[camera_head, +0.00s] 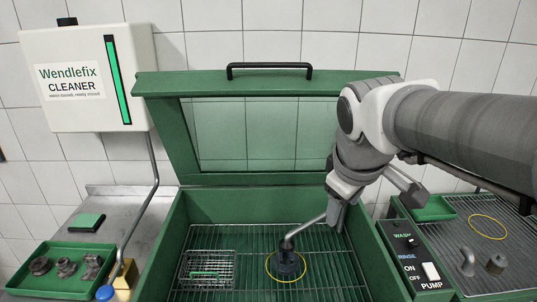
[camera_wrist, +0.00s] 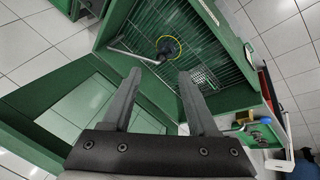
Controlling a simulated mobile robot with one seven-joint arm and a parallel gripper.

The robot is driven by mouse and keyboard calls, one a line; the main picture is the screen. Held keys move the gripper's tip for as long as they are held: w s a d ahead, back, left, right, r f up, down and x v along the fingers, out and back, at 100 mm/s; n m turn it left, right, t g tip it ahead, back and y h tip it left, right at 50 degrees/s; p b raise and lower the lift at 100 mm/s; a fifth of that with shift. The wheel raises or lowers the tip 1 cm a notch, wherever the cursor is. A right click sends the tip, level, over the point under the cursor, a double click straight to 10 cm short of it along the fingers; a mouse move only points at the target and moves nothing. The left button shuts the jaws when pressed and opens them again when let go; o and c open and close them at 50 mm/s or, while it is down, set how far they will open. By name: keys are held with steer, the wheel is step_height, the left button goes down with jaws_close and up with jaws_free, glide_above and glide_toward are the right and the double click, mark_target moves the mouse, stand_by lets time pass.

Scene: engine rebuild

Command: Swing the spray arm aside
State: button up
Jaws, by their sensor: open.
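The washer's green windowed lid (camera_head: 265,85) stands open behind the tub. A wire basket (camera_head: 207,268) sits on the rack at left. A control panel (camera_head: 420,262) and a drain bench are at right. A green tray (camera_head: 62,268) of metal parts is at far left.

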steer(key=w+a+f+n+b, duration=0.1)
steer(key=w+f+n+b, duration=0.25)
steer(key=w, duration=0.45)
steer(key=w+a+f+n+b, duration=0.1)
steer(key=w+f+n+b, duration=0.1)
steer(key=w+f+n, duration=0.4)
steer(key=n+h+b, duration=0.1)
steer(key=n+b, duration=0.4)
steer(key=n, duration=0.2)
glide_toward(301, 226)
steer(key=shift+n+g, duration=0.25)
steer(key=shift+g, duration=0.05)
steer(key=b+x, duration=0.1)
steer(key=x, duration=0.8)
steer(key=shift+w+d+r+b, duration=0.1)
steer(key=shift+b, duration=0.3)
steer(key=shift+c, duration=0.2)
jaws_close()
